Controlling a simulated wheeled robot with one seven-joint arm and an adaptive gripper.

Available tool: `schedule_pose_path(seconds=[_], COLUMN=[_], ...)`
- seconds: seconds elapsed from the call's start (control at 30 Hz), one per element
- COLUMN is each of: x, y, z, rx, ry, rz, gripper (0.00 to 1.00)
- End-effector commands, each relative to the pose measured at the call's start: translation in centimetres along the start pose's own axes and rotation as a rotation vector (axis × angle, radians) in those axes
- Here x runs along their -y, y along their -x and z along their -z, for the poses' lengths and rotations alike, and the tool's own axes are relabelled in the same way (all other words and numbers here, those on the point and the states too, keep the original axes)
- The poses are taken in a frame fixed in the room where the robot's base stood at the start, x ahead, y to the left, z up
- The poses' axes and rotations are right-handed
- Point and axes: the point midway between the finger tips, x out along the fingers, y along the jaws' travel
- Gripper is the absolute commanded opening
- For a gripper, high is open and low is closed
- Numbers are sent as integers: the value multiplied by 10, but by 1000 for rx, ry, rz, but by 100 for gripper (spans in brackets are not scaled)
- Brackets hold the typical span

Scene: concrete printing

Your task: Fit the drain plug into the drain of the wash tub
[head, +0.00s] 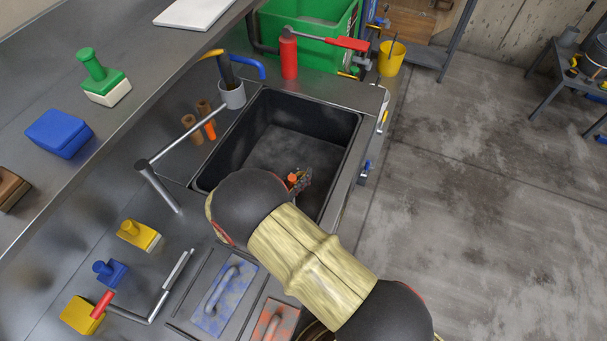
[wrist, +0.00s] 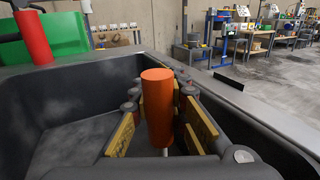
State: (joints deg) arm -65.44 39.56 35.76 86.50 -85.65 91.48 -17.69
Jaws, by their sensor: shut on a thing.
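The wash tub (head: 345,112) is a dark rectangular basin set into the metal counter; its wall also shows in the wrist view (wrist: 85,95). My gripper (head: 299,180) is inside the tub's outline, toward its near right part. It is shut on an orange cylinder, the drain plug (wrist: 158,105), which stands roughly upright between the yellow finger pads. A bit of the plug (head: 292,179) shows in the head view. The drain is not visible in either view, and my arm covers the near part of the tub. I cannot tell how high the plug is above the tub floor.
Brown and orange cylinders (head: 208,129) stand left of the tub. Trowels (head: 224,295) lie in front.

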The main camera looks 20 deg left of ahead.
Motion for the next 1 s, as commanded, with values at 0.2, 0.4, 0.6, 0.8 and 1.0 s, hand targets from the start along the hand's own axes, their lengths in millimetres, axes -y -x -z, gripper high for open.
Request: schedule_pose_path(seconds=[0.2, 0.4, 0.6, 0.8, 1.0], x=[1, 2, 3, 3, 3], y=[0, 0, 0, 0, 0], z=[6, 12, 20, 23, 23], rx=[1, 1, 1, 0, -1], ry=[4, 7, 11, 10, 10], rz=[-1, -1, -1, -2, -2], gripper=[0, 0, 0, 0, 0])
